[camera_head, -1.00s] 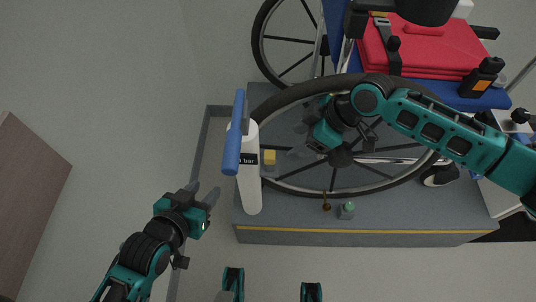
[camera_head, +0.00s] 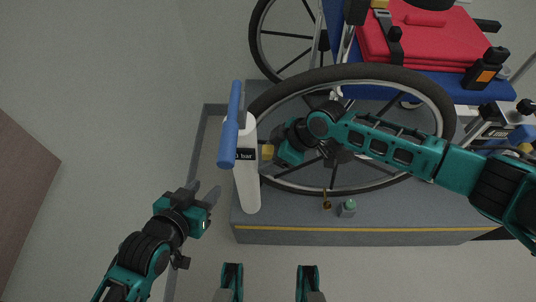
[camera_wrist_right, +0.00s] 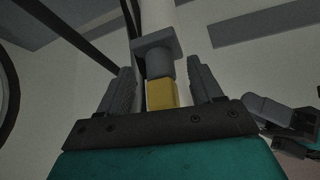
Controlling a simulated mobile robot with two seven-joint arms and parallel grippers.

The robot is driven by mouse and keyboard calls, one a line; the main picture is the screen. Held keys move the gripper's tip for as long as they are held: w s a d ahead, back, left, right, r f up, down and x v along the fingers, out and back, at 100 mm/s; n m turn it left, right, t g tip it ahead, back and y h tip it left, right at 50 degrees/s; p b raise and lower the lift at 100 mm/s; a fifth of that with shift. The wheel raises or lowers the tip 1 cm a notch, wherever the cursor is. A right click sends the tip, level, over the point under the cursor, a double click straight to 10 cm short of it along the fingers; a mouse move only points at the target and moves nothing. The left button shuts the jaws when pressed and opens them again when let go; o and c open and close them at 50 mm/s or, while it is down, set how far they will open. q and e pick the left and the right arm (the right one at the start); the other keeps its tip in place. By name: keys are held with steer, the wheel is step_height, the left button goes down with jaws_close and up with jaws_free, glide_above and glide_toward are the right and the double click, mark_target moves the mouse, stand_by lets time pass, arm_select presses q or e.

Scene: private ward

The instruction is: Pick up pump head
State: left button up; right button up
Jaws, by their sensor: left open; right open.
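The pump head, a yellow block with a grey cylinder and a wider grey end, shows between my right fingers in the right wrist view (camera_wrist_right: 160,94). In the head view its yellow part (camera_head: 267,152) is beside the white pump body (camera_head: 246,180) with the blue handle (camera_head: 230,125). My right gripper (camera_wrist_right: 162,82) is open, its fingers on either side of the pump head with gaps visible. In the head view my right gripper (camera_head: 273,150) points left at the pump, its fingertips hard to make out. My left gripper (camera_head: 208,194) is open and empty, left of the pump.
A wheelchair wheel (camera_head: 445,105) stands behind and under my right arm. A small bottle with a green cap (camera_head: 347,208) and a small brass-coloured part (camera_head: 326,201) are on the grey platform (camera_head: 400,222). Folded red cloth (camera_head: 425,40) lies on the blue seat.

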steer(key=c, duration=0.9)
steer(key=shift+c, duration=1.3)
steer(key=shift+r, duration=0.2)
